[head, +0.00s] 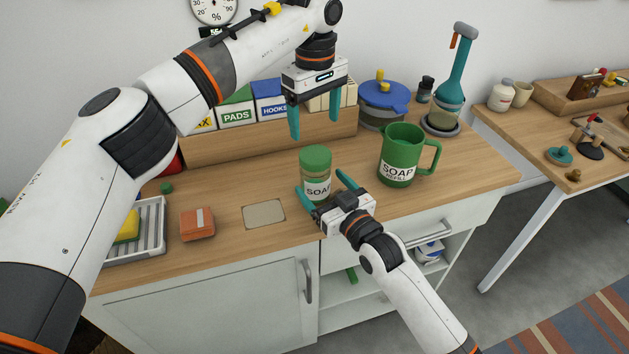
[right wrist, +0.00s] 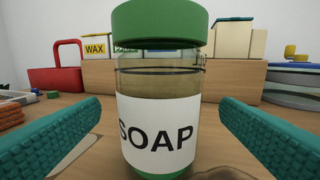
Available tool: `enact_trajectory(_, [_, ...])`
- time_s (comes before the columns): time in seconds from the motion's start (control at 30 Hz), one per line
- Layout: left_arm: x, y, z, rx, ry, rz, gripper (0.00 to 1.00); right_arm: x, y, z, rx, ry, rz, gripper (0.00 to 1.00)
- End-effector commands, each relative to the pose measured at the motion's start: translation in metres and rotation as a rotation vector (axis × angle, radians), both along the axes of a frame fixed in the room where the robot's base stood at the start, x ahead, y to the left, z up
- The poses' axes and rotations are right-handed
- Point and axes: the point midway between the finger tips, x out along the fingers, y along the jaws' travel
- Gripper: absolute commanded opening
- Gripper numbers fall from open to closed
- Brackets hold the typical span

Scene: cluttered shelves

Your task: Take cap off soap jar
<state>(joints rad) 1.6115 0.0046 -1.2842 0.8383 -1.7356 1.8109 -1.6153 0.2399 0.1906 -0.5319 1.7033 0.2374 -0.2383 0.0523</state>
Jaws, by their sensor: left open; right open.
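The soap jar (head: 317,189) stands upright on the wooden counter, clear with a white SOAP label. Its green cap (head: 315,158) sits on top. In the right wrist view the jar (right wrist: 158,120) and its cap (right wrist: 160,24) fill the middle. My right gripper (head: 326,187) is open, low at the jar, with one finger on each side of the body; gaps show between the fingers and the glass in the right wrist view. My left gripper (head: 315,120) is open and empty, fingers pointing down, above and behind the cap in the head view.
A green SOAP REFILL jug (head: 397,160) stands right of the jar. Behind are a wooden box organiser (head: 240,144) and a blue-lidded pot (head: 384,100). The counter's front edge is close.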

Motion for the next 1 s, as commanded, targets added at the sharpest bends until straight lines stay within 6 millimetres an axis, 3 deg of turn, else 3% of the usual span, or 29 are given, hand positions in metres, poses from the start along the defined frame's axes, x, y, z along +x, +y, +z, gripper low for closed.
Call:
enact_trajectory(0.1, [0.0,0.0,0.0,0.0,0.0,0.0,0.79,0.017,0.011,0.001,0.0,0.0,0.0,0.86])
enact_trajectory(0.3, [0.0,0.0,0.0,-0.001,0.0,0.0,0.79,0.033,0.021,0.0,0.0,0.0,0.0,0.86])
enact_trajectory(0.67, [0.0,0.0,0.0,-0.001,0.0,0.0,0.79,0.037,0.023,0.0,-0.001,0.001,0.0,0.86])
enact_trajectory(1.0, [0.0,0.0,0.0,-0.001,0.0,0.0,0.79,0.036,0.022,0.0,-0.001,0.001,0.0,0.3])
